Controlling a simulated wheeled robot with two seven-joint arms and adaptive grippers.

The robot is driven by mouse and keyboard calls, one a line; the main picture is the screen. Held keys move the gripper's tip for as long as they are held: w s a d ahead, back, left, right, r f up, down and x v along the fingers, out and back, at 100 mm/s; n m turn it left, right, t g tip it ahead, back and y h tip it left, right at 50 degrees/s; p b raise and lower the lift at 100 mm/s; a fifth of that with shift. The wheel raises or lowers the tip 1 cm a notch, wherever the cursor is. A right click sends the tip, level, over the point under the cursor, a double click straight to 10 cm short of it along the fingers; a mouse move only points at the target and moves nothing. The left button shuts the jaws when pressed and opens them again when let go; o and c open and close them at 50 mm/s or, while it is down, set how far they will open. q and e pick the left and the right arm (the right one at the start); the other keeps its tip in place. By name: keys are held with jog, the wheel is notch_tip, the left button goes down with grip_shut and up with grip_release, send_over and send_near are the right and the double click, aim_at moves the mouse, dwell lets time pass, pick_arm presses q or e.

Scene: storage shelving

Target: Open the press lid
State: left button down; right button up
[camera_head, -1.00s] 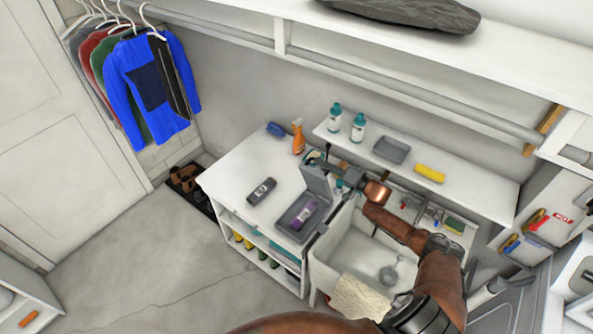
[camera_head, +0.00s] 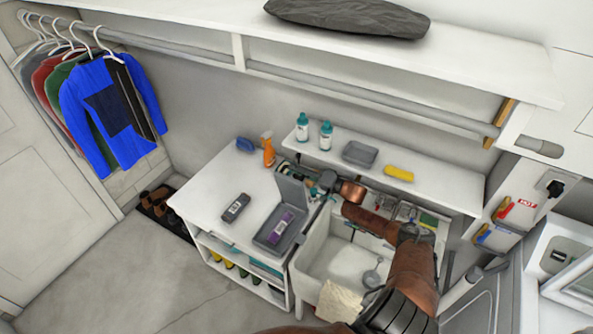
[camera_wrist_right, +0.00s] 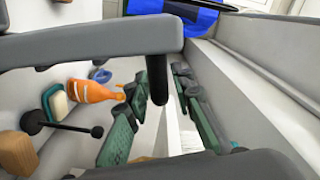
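The press is a grey box (camera_head: 264,238) on the white cabinet, with a purple-labelled item (camera_head: 283,225) lying inside. Its grey lid (camera_head: 291,191) stands up at the box's back edge, raised clear of the box. My right gripper (camera_head: 293,170) is at the upper edge of the lid, on its far side; I cannot tell whether it touches. A grey frame crosses close in front of that camera. My left gripper is not in view.
The cabinet top also holds a dark handheld device (camera_head: 236,208), an orange spray bottle (camera_head: 268,150) and a blue brush (camera_head: 245,145). A white sink (camera_head: 312,280) lies right of the cabinet. A shelf (camera_head: 425,190) with teal-capped bottles is behind.

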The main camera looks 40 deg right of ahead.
jog(key=shift+o, duration=0.6)
jog(key=v, duration=1.2)
